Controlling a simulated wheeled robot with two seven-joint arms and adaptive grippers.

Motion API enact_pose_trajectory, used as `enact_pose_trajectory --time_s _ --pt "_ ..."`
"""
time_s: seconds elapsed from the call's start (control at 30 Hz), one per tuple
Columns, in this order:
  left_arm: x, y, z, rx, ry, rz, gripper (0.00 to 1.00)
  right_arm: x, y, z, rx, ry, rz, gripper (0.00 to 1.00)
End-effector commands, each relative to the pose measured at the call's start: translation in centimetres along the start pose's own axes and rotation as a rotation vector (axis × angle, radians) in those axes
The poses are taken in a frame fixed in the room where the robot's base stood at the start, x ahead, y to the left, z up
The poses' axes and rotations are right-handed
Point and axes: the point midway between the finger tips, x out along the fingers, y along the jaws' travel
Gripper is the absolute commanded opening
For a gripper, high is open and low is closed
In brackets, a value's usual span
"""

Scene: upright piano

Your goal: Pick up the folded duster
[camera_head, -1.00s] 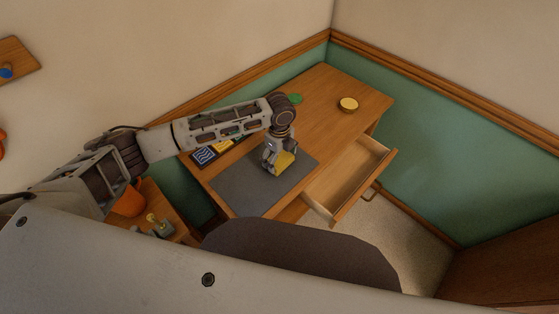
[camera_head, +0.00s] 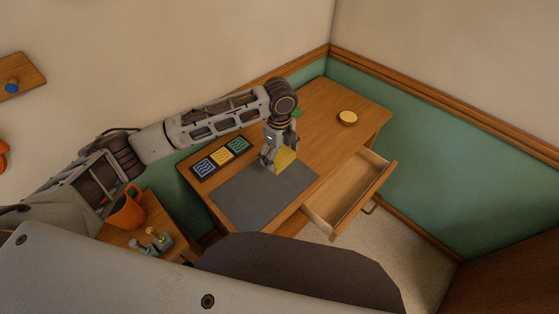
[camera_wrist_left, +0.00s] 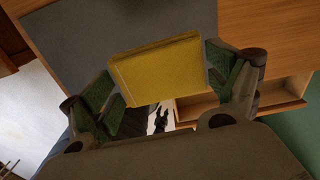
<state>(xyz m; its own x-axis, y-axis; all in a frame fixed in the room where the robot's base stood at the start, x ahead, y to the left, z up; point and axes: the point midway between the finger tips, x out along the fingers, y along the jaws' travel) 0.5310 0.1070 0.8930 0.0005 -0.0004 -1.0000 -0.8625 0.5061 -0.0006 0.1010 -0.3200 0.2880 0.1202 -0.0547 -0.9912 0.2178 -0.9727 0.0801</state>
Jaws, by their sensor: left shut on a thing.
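The folded duster (camera_head: 285,159) is yellow and sits between the fingers of my left gripper (camera_head: 275,162). In the left wrist view the duster (camera_wrist_left: 157,70) fills the space between the two green-padded fingers of the left gripper (camera_wrist_left: 168,85), which is shut on it. The gripper points down over the back right part of the grey mat (camera_head: 245,200) on the desk. The duster appears held above the mat, though the exact gap is hard to tell. My right gripper is not in view.
The desk (camera_head: 330,100) has an open, empty-looking drawer (camera_head: 345,198) at its right front. A round yellow tin (camera_head: 347,118) stands at the back. Blue, yellow and green patterned tiles (camera_head: 221,155) lie left of the mat. An orange mug (camera_head: 127,212) stands on a lower side table.

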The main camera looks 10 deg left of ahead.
Motion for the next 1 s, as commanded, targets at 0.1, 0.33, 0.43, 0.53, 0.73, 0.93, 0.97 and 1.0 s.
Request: enact_pose_trajectory --time_s 0.1,0.33,0.43,0.53,0.73,0.93,0.97,1.0 --pt "-0.81 0.02 -0.02 0.001 0.0 0.0 0.65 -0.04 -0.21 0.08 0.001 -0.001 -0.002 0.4" --pt "-1.13 0.04 -0.04 0.001 0.0 0.001 0.65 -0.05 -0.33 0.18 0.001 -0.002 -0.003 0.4" --pt "-1.12 0.03 -0.04 0.001 0.0 0.001 0.65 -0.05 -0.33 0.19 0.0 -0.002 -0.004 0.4" --pt "-1.11 0.03 -0.04 0.001 0.0 0.001 0.65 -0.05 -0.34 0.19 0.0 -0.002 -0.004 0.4" --pt "-1.1 0.02 -0.04 0.001 0.0 0.001 0.75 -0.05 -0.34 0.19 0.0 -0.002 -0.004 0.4" --pt "-1.1 0.02 -0.04 0.001 0.0 0.001 0.7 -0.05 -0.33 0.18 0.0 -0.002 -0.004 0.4" --pt "-1.1 0.02 -0.04 0.001 0.0 0.001 0.7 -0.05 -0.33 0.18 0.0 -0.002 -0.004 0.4" --pt "-1.1 0.02 -0.04 0.001 0.0 0.001 0.7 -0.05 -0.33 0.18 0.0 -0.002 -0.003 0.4"
